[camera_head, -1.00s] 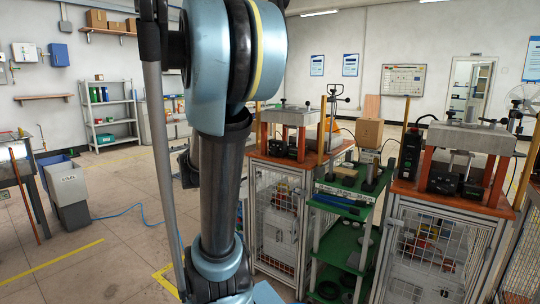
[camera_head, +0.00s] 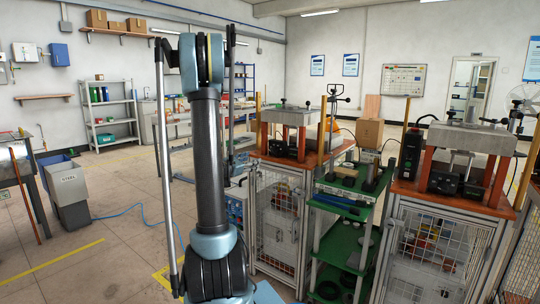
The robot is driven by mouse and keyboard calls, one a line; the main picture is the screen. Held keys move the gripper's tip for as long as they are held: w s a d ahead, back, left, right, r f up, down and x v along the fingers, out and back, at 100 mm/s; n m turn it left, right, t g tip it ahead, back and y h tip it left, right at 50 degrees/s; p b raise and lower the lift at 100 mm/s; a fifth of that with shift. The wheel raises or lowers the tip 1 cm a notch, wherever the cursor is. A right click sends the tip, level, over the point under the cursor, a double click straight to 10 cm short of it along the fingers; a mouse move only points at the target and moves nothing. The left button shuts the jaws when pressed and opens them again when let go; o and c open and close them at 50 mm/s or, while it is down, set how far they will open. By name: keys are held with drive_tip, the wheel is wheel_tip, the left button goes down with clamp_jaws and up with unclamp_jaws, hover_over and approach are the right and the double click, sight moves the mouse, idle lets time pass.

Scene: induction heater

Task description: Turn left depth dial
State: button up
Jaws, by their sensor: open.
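Two heater stations stand in the camera_head view, each with a grey top plate on orange posts. The left station's top plate (camera_head: 290,116) has a dark control block (camera_head: 282,147) beneath it. The right station's top plate (camera_head: 470,137) has dark control blocks (camera_head: 452,183) beneath it, with small round parts on their fronts. I cannot make out which part is the left depth dial. My arm stands upright to the left of the stations. My gripper is not visible, so its place relative to any dial cannot be told.
A green shelf rack (camera_head: 340,224) stands between the stations and carries a cardboard box (camera_head: 369,132) near its top. Wire-mesh cabinets (camera_head: 277,222) support the stations. A grey bin (camera_head: 68,190) stands at left. The floor (camera_head: 120,240) between bin and arm is mostly open, with a blue hose.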

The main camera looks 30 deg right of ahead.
sight(271, 151)
drive_tip(key=shift+n, duration=0.5)
drive_tip(key=x, duration=1.8)
drive_tip(key=shift+w+r, duration=0.25)
drive_tip(key=shift+w, duration=0.15)
drive_tip(key=c, duration=1.1)
